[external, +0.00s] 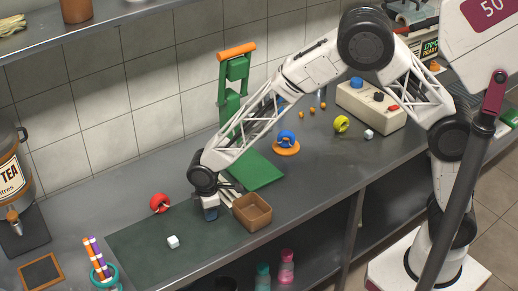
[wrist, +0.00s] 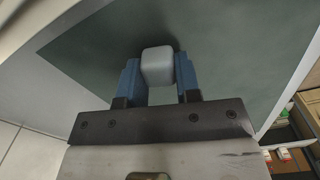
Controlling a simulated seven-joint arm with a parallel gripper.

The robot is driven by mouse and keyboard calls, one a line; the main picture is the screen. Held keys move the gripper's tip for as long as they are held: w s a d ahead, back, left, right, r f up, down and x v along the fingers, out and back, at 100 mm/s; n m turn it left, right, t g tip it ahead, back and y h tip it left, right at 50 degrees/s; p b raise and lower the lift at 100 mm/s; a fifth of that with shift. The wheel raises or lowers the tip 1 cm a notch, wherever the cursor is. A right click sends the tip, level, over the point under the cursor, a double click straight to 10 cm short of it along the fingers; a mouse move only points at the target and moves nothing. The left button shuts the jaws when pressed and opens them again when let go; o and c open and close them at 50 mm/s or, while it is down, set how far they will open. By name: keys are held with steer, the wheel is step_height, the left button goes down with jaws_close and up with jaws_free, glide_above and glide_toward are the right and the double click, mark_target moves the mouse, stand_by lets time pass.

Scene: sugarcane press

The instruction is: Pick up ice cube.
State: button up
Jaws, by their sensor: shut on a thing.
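An ice cube (wrist: 157,64), a pale grey-white block with rounded edges, is between the two blue fingers of my gripper in the wrist view. My gripper (external: 211,213) is shut on it, with a finger against each side. In the external view my gripper points down low over the dark green mat (external: 135,240), just left of a brown box; the held cube is hard to make out there. A second white cube (external: 173,242) lies on the mat, left of and in front of my gripper.
The open brown box (external: 252,212) stands close beside my gripper. A green press (external: 232,95) and an orange stand with a blue ring (external: 286,147) are behind. The mat's front is mostly clear.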

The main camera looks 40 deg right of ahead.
steer(key=shift+r, duration=5)
steer(key=shift+d, duration=0.1)
steer(key=s+d+f+m, duration=0.1)
steer(key=s+d, duration=0.1)
steer(key=d, duration=0.7)
steer(key=s+d+f+m, duration=0.1)
steer(key=s+d, duration=0.1)
steer(key=d, duration=0.8)
steer(key=s+d+f+m, duration=0.1)
steer(key=s+d+m, duration=0.1)
steer(key=d, duration=0.8)
steer(key=shift+s+d+f, duration=0.15)
steer(key=shift+f, duration=0.25)
steer(key=shift+m, duration=0.7)
steer(key=d, duration=0.4)
steer(key=shift+d+f, duration=0.1)
steer(key=shift+d, duration=0.3)
steer(key=w+d+r+m, duration=0.1)
steer(key=w+d+m, duration=0.2)
steer(key=w+d, duration=0.5)
steer(key=w+d+r+m, duration=0.1)
steer(key=w+d+m, duration=0.2)
steer(key=w+d, duration=0.6)
steer(key=w+d+r+m, duration=0.2)
steer(key=w+d, duration=0.7)
steer(key=d, duration=1.2)
steer(key=shift+w+d+m, duration=0.25)
steer(key=shift+d+m, duration=0.05)
steer(key=shift+m, duration=0.7)
steer(key=shift+r, duration=0.1)
